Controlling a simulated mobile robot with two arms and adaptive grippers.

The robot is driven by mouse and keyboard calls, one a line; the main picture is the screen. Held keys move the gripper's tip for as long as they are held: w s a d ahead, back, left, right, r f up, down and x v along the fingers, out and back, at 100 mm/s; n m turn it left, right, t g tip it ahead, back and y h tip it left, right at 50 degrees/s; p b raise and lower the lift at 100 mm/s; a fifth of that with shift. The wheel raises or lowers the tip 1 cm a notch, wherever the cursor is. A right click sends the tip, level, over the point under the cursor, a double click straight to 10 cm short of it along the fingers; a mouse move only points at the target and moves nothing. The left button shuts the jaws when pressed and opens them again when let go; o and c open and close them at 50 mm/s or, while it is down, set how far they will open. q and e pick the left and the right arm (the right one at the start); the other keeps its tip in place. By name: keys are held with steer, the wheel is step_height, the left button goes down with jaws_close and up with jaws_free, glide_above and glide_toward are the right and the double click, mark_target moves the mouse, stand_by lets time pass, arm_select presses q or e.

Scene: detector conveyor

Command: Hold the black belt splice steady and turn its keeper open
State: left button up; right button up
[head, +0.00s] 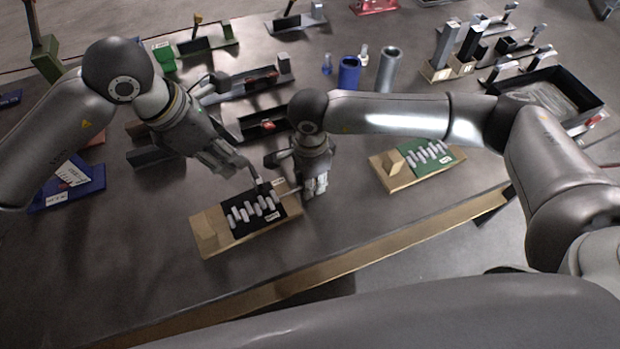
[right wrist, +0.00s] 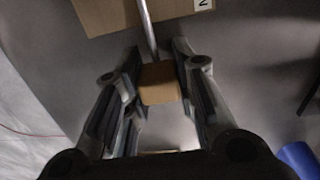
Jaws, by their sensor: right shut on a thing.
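The black belt splice (head: 238,226) lies on a wooden board (head: 215,246) near the table's front edge, with several pale metal pieces across it and a raised wooden block at its left end. A metal rod (right wrist: 147,30) runs out from the board in the right wrist view and ends in a tan block (right wrist: 160,84), apparently the keeper's handle. My right gripper (head: 316,188) is shut on that block, with a finger on each side (right wrist: 158,92). My left gripper (head: 243,164) is above the splice's far right corner; its fingertip contact and opening are unclear.
A similar green splice (head: 437,155) on a wooden board lies to the right. Blue and grey cylinders (head: 349,72), fixtures and a black tray (head: 568,88) stand behind. Bare table lies between the two boards.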

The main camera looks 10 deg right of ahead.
arm_select(q)
steer(key=o, duration=0.7)
steer(key=shift+s+f, duration=0.1)
steer(key=shift+o, duration=0.3)
steer(key=shift+s+d+f+g+h, duration=0.1)
steer(key=shift+s+f+g+h, duration=0.35)
steer(key=shift+h, duration=0.15)
steer(key=a+f+t+h, duration=0.3)
steer(key=a+f+h, duration=0.1)
steer(key=a+h, duration=0.4)
glide_above(255, 193)
step_height(255, 193, down, 5)
steer(key=shift+r, duration=0.1)
steer(key=shift+c, duration=0.4)
steer(key=c, duration=0.9)
